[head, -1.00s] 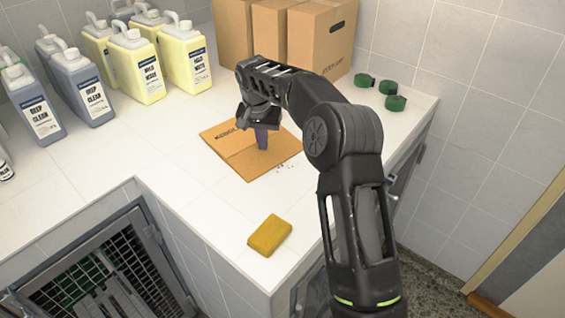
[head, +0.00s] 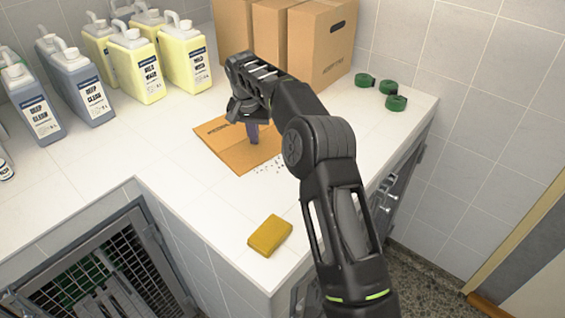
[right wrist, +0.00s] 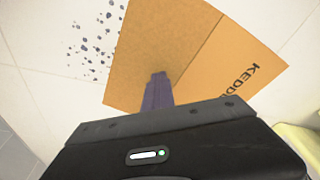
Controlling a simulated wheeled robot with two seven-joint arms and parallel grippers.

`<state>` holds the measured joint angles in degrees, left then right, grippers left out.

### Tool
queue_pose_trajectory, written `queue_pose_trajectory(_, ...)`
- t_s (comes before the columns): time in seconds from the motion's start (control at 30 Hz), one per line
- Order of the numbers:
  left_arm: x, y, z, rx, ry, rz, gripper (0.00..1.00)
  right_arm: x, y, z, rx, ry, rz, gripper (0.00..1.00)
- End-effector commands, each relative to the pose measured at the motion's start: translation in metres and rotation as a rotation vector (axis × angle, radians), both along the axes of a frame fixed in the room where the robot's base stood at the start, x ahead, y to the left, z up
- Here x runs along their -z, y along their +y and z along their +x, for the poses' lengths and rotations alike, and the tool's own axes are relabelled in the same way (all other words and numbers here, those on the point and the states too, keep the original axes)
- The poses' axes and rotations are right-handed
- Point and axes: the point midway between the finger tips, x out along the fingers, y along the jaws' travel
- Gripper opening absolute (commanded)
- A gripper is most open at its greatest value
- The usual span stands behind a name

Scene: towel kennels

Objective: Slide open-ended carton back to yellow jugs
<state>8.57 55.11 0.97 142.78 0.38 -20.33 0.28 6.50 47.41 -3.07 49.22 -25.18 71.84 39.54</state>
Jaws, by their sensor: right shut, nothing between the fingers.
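A flat brown carton (head: 228,150) with printed lettering lies on the white tiled counter, and it also shows in the right wrist view (right wrist: 165,50). Yellow jugs (head: 190,62) with white caps and labels stand behind it to the left, apart from it. My right gripper (head: 251,138) points down at the carton's right part, its purple fingers shut with nothing between them. The fingertips (right wrist: 157,80) look to be at or just above the cardboard; I cannot tell if they touch. My left gripper is not in view.
Grey-blue jugs (head: 85,95) stand at the left. Upright cartons (head: 320,45) stand at the back, with green rolls (head: 390,90) to their right. A yellow sponge (head: 269,236) lies near the front edge. Dark specks (right wrist: 98,35) lie beside the flat carton.

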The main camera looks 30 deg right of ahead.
Motion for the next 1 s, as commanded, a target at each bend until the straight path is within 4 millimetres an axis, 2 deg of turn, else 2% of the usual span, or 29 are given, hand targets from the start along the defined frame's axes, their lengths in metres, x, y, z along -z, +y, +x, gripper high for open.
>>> queue_pose_trajectory(0.33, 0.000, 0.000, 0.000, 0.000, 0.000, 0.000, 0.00, 0.000, 0.006, 0.021, -0.001, 0.000, 0.001, 0.00)
queue_pose_trajectory(1.0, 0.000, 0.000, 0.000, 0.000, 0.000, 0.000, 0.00, -0.002, 0.006, 0.021, 0.000, 0.000, 0.000, 0.00)
